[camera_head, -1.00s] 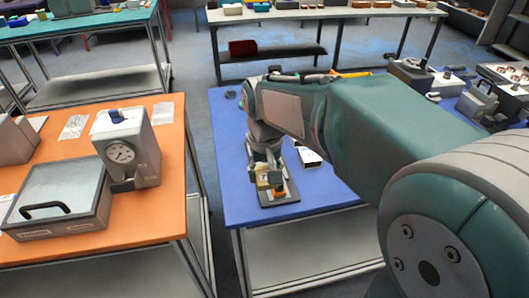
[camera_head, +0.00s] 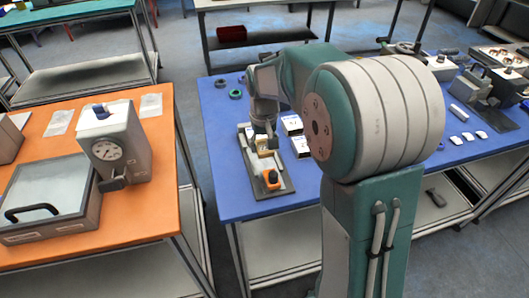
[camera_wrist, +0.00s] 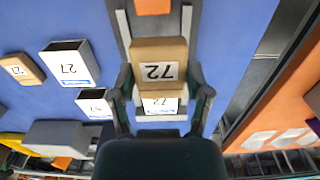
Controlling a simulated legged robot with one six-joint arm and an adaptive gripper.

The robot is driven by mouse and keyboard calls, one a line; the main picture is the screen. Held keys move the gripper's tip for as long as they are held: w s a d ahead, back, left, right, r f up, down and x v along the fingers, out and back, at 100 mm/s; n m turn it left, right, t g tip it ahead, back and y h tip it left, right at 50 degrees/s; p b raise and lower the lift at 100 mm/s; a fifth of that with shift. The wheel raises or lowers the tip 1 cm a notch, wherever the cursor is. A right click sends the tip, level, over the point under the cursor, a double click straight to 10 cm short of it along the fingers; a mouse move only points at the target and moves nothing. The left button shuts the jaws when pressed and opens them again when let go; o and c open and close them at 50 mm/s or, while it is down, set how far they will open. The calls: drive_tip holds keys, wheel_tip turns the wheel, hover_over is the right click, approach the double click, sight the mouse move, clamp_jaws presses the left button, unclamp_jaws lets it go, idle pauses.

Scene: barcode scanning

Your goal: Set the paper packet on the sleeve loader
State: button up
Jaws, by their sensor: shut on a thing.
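The brown paper packet (camera_wrist: 158,50), labelled 72, is held between the fingers of my gripper (camera_wrist: 161,82) in the wrist view. In the head view the packet (camera_head: 265,152) is over the grey sleeve loader (camera_head: 286,187) on the blue table. The loader has side rails, also seen in the wrist view (camera_wrist: 187,20), and an orange block (camera_head: 271,179) at its near end. A white sleeve (camera_wrist: 160,104) labelled 72 shows close to the packet in the wrist view. I cannot tell whether the packet touches the loader.
White sleeves (camera_head: 292,124) stand right of the loader; one (camera_wrist: 69,66) is labelled 27. Another brown packet (camera_wrist: 22,68) lies beyond them in the wrist view. Tape rolls (camera_head: 235,94) lie at the back. An orange table (camera_head: 150,205) with a gauge device (camera_head: 113,150) stands left, across a gap.

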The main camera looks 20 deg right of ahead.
sight(264, 162)
drive_tip(key=shift+w+d+f, duration=0.15)
drive_tip(key=shift+w+f, duration=0.3)
drive_tip(key=shift+f, duration=0.1)
drive_tip(key=shift+w+f, duration=0.15)
drive_tip(key=shift+f, duration=1.6)
drive_tip(key=shift+f, duration=0.6)
drive_tip(key=o, duration=1.3)
